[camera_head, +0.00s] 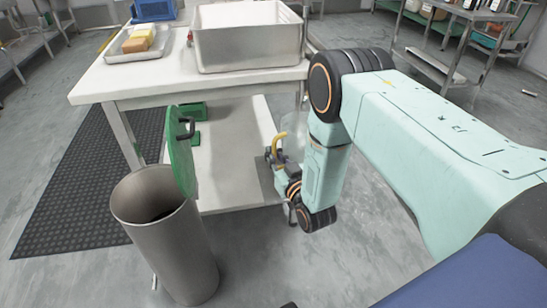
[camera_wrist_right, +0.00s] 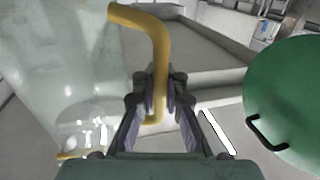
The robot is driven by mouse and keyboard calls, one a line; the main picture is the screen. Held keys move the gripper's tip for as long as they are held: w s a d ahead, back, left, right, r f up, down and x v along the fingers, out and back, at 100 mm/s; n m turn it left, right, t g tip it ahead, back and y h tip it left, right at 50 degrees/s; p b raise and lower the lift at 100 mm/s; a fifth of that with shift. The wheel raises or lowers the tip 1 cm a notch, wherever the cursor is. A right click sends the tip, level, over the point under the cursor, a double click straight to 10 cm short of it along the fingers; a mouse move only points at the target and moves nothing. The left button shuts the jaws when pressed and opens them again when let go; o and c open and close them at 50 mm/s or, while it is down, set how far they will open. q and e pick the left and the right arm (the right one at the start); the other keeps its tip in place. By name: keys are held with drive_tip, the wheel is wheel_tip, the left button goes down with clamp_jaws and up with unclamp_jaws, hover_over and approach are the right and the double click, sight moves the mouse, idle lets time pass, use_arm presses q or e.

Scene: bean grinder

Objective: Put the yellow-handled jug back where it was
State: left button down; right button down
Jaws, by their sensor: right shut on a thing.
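The clear jug (camera_head: 294,147) has a yellow handle (camera_head: 279,138) and is beside the right side of the white table, partly hidden by my right arm. In the right wrist view the see-through jug wall (camera_wrist_right: 70,75) fills the left side, and the yellow handle (camera_wrist_right: 158,50) runs down between the fingers. My right gripper (camera_head: 275,158) is shut on the handle; its fingers also show in the right wrist view (camera_wrist_right: 160,105). The jug appears roughly upright. I cannot tell whether its base touches anything. My left gripper is not in view.
The white table (camera_head: 150,82) has a lower shelf (camera_head: 235,150) and holds a steel container (camera_head: 250,45) and a tray (camera_head: 118,48) with yellow and brown blocks. A steel bin (camera_head: 172,240) stands in front, its green lid (camera_head: 182,160) upright at the rim. A dark mat (camera_head: 75,190) lies left.

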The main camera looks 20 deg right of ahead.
drive_tip(key=shift+f, duration=0.1)
drive_tip(key=c, duration=1.4)
unclamp_jaws()
